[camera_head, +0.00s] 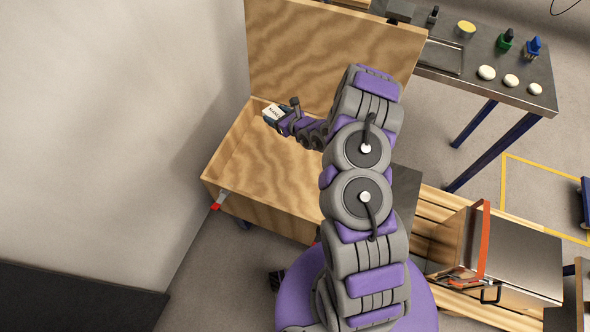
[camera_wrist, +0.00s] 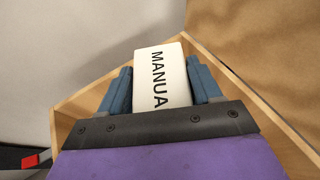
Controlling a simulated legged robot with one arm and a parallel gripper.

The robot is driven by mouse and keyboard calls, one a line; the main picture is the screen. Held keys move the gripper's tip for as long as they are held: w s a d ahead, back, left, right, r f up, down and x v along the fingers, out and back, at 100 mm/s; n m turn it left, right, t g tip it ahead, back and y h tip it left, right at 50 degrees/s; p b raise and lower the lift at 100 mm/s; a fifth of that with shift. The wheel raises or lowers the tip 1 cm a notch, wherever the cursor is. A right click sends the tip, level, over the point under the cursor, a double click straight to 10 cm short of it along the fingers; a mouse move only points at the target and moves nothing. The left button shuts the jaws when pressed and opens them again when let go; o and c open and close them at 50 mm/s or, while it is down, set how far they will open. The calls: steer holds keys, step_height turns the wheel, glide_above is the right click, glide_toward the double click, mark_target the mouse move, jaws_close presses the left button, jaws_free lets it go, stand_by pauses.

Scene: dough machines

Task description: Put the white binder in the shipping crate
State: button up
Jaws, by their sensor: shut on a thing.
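The white binder (camera_wrist: 162,76), with "MANUA" readable on it, is held between the two blue-grey fingers of my gripper (camera_wrist: 160,85). In the head view the binder (camera_head: 273,112) is small and sits at the end of my arm. My gripper (camera_head: 279,116) is over the left back part of the open wooden shipping crate (camera_head: 262,215). The crate's raised lid (camera_head: 330,50) stands behind it. The crate's rim (camera_wrist: 230,72) surrounds the binder in the wrist view. How high the binder is above the crate floor is hard to tell.
A grey wall (camera_head: 120,100) runs close along the crate's left side. A dark table (camera_head: 480,70) with several small items stands at the upper right. A pallet (camera_head: 450,210) with a metal box (camera_head: 515,255) lies at the lower right. A red-tipped latch (camera_head: 217,205) is on the crate's front.

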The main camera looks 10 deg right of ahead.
steer(key=s+f, duration=0.6)
steer(key=f, duration=0.7)
steer(key=b, duration=0.2)
glide_above(282, 165)
steer(key=shift+n+y, duration=0.3)
step_height(282, 165, down, 5)
steer(key=shift+d+f, duration=0.1)
steer(key=shift+f, duration=2)
steer(key=shift+f+b, duration=0.2)
steer(key=shift+b, duration=0.2)
steer(key=o, duration=1.2)
steer(key=shift+r, duration=0.15)
